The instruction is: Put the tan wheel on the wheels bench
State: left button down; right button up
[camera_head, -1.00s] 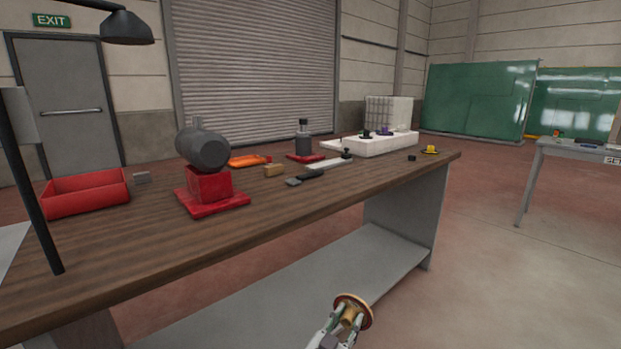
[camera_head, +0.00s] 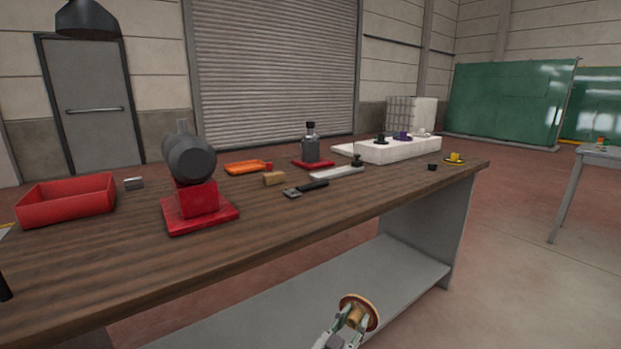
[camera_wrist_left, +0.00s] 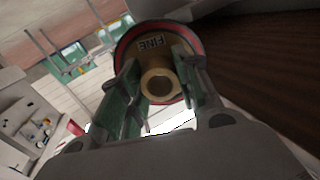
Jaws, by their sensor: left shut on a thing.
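The tan wheel (camera_head: 359,311) is a round disc with a dark red rim and a hub. My left gripper (camera_head: 347,326) is shut on its hub and holds it in front of the wooden bench, below the level of its top. In the left wrist view the wheel (camera_wrist_left: 152,62) shows a "FINE" label, and the gripper's fingers (camera_wrist_left: 158,92) lie on both sides of the hub. I cannot tell which surface is the wheels bench; the wooden bench (camera_head: 130,262) is in front and a grey table (camera_head: 597,151) stands at the far right.
On the wooden bench stand a grey and red grinder (camera_head: 199,200), a red tray (camera_head: 66,199), an orange tray (camera_head: 245,167), a white block with several wheels (camera_head: 390,150) and a yellow wheel (camera_head: 455,158). Below is a grey shelf (camera_head: 300,300).

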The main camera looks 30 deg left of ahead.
aim_at(404, 180)
jog(key=i+l+u, duration=0.15)
jog(key=i+u, duration=0.2)
jog(key=i, duration=0.3)
jog(key=i+j+z, duration=0.1)
jog(key=z, duration=0.35)
jog(key=i+j+z, duration=0.25)
jog(key=z, duration=0.15)
jog(key=i, duration=0.05)
